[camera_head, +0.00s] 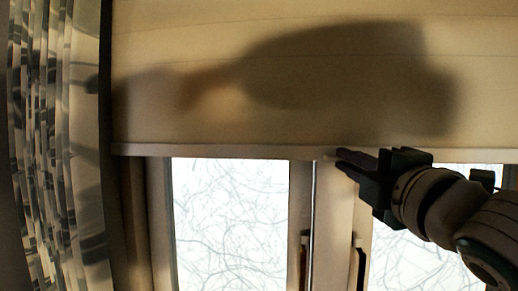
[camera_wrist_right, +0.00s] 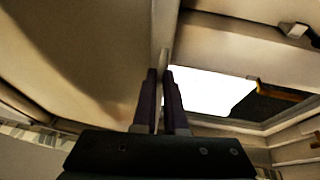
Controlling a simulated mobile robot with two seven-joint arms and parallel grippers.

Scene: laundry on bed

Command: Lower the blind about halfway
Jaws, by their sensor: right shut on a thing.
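The beige blind (camera_head: 180,110) covers the upper part of the window in the head view, with its pale bottom rail (camera_head: 225,151) running nearly level. My right gripper (camera_head: 341,158) reaches in from the right, its dark fingers at the rail's lower edge. In the right wrist view, the two fingers of the gripper (camera_wrist_right: 160,72) are close together around the end of a thin pale piece at the edge of the blind (camera_wrist_right: 75,60). The gripper is shut on the blind there; the exact contact is partly hidden by the fingers. My left gripper is not in view.
Below the rail are window panes (camera_head: 230,225) with bare branches outside, and a middle frame with dark handles (camera_head: 306,255). A patterned curtain (camera_head: 60,150) hangs at the left. A dark shadow falls across the blind.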

